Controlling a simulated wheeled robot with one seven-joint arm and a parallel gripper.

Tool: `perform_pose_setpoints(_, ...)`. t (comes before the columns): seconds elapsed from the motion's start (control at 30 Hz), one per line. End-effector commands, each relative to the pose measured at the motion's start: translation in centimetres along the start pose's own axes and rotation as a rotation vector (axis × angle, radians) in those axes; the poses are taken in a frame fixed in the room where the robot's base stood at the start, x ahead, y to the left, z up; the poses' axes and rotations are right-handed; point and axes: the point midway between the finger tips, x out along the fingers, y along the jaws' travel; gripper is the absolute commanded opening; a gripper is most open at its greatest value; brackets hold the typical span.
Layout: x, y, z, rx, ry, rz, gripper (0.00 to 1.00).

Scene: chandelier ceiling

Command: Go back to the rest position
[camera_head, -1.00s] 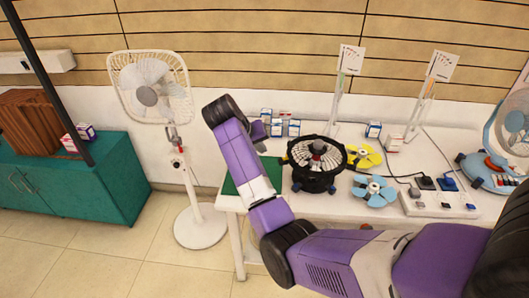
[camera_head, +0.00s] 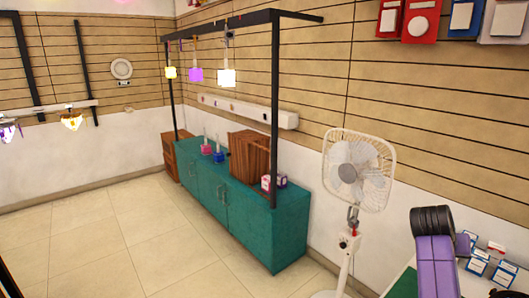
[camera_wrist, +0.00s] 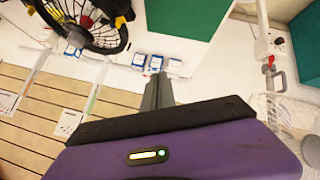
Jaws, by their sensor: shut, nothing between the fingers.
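My gripper (camera_wrist: 158,92) shows in the wrist view as grey fingers close together, with nothing between them. It points over the white table (camera_wrist: 130,40), near several small blue-and-white boxes (camera_wrist: 174,66). In the head view, part of my purple arm with its black end stands at the lower right, beside the same kind of boxes (camera_head: 479,257). My gripper's fingertips are hard to make out there.
A white standing fan (camera_head: 358,172) is just left of my arm. A teal cabinet (camera_head: 245,222) stands further left under a black frame with hanging lamps. A black fan part (camera_wrist: 95,25) and a green mat (camera_wrist: 185,15) are on the table. Tiled floor at left is clear.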

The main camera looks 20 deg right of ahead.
Motion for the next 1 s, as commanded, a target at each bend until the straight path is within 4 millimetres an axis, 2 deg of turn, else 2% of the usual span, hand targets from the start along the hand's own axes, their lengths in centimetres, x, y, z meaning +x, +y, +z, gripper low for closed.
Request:
perform_pose_setpoints(0.03,-0.5,-0.3,-1.5,0.003,0.075,-0.026,0.00)
perform_pose_setpoints(0.17,-1.2,-2.1,-2.9,-0.016,0.258,-0.098,0.00)
perform_pose_setpoints(0.27,-2.3,-4.2,-2.2,-0.043,0.394,-0.164,0.00)
perform_pose_setpoints(0.37,-3.7,-6.3,-0.5,-0.069,0.513,-0.232,0.00)
perform_pose_setpoints(0.5,-6.4,-8.8,3.5,-0.101,0.663,-0.337,0.00)
perform_pose_setpoints(0.7,-11.3,-10.8,10.3,-0.125,0.827,-0.487,0.00)
perform_pose_setpoints(0.87,-15.6,-10.9,16.2,-0.128,0.919,-0.602,0.00)
perform_pose_setpoints(1.0,-19.4,-9.9,21.2,-0.123,0.972,-0.696,0.00)
